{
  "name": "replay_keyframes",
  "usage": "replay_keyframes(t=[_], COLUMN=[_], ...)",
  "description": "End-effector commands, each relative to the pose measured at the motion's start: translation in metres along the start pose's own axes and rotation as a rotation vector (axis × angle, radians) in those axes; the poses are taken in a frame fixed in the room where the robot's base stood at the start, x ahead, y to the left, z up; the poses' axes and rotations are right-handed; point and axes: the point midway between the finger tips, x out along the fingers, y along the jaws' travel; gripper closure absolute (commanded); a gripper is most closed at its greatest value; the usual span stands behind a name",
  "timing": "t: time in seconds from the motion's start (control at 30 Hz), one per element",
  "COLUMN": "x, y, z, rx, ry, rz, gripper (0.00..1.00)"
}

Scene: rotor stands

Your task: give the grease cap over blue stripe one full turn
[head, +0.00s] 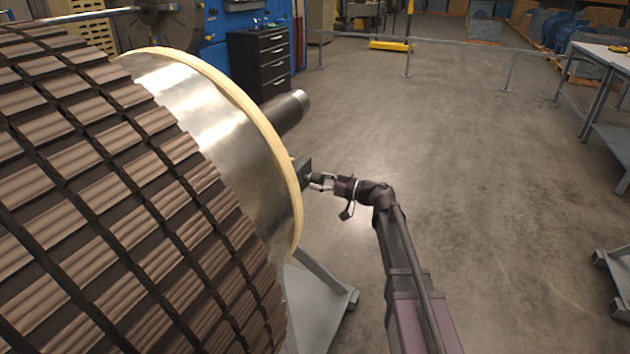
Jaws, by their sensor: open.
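A large rotor (120,170) with rows of ribbed brown blocks fills the left of the head view. It has a bare metal end section and a pale yellow ring (291,190) at its edge. My gripper (318,181) is open at the right of this ring, close to a small dark plate (304,168) that stands out past the ring. A small dark piece shows at the fingertips; I cannot tell whether it is a grease cap or whether the fingers touch it. No blue stripe can be made out. The rotor's end face is turned away and hidden.
A metal shaft (285,113) juts from behind the ring. A grey stand foot (325,295) is on the floor below the rotor. A low rail (407,58) crosses the back, and a workbench (603,58) stands at right.

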Motion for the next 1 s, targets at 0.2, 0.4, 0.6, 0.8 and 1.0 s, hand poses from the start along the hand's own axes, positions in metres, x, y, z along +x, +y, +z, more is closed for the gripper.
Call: replay_keyframes(t=[0.2, 0.4, 0.6, 0.8, 1.0], x=[0.0109, 0.0115, 0.0114, 0.0118, 0.013], y=[-0.0001, -0.0003, -0.0002, -0.0004, -0.0007], z=[0.0, 0.0, 0.0, 0.0, -0.0001], rx=[0.0, 0.0, 0.0, 0.0, 0.003], ry=[0.0, 0.0, 0.0, 0.0, 0.001], rz=[-0.001, 0.0, 0.0, -0.001, -0.002], gripper=[0.02, 0.02, 0.31, 0.84, 0.84])
